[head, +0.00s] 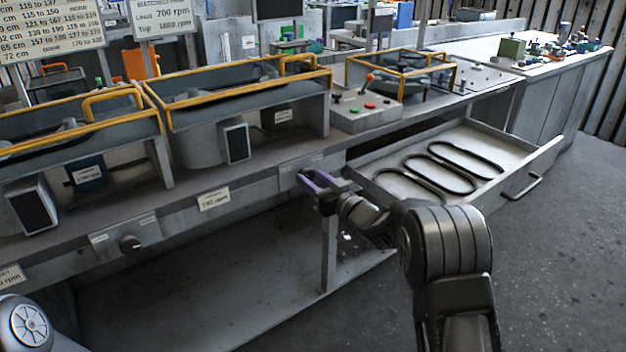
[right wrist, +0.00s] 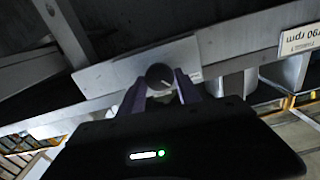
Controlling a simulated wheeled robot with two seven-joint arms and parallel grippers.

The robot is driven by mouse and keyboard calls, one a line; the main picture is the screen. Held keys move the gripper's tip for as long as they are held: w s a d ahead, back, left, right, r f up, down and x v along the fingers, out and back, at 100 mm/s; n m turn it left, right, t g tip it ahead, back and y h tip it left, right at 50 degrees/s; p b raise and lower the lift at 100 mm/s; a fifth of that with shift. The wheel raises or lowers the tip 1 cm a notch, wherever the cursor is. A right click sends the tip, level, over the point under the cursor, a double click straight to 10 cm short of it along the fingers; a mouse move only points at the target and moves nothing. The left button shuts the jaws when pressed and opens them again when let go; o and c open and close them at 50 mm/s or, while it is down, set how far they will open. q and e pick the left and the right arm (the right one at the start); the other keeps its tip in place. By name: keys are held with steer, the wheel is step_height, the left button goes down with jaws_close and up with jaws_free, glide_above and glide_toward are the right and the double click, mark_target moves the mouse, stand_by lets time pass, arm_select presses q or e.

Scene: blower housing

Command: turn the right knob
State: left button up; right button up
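The right knob (right wrist: 160,76) is a round dark knob with a pale pointer line, on a light grey plate (right wrist: 110,75) in the right wrist view. The pointer slants toward the lower right of that picture. My right gripper (right wrist: 161,84) has its purple fingers on either side of the knob, close to its edges. Whether they press on it cannot be told. In the head view my right gripper (head: 312,182) is at the right-hand plate (head: 290,172) on the bench front and hides the knob. My left gripper is out of view; only part of my left arm shows.
Another knob (head: 130,243) sits on a plate farther left. An open drawer (head: 540,165) with several black belts juts out right of my right gripper. A control box (head: 365,110) with coloured buttons and yellow-framed guards (head: 240,95) stand on the bench. A post (head: 329,255) is below.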

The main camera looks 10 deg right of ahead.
jaws_close()
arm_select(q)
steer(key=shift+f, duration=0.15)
arm_select(e)
steer(key=n+b, duration=0.2)
steer(key=shift+f+b, duration=0.2)
steer(key=shift+b, duration=0.2)
steer(key=n+b, duration=0.7)
steer(key=shift+f, duration=0.1)
arm_select(q)
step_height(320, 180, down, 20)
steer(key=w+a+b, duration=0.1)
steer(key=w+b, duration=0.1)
steer(key=b, duration=0.8)
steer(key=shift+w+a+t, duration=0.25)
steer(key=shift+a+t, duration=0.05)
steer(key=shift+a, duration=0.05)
arm_select(e)
steer(key=shift+s+a+n, duration=0.1)
steer(key=shift+a+n, duration=0.05)
steer(key=shift+n, duration=6.25)
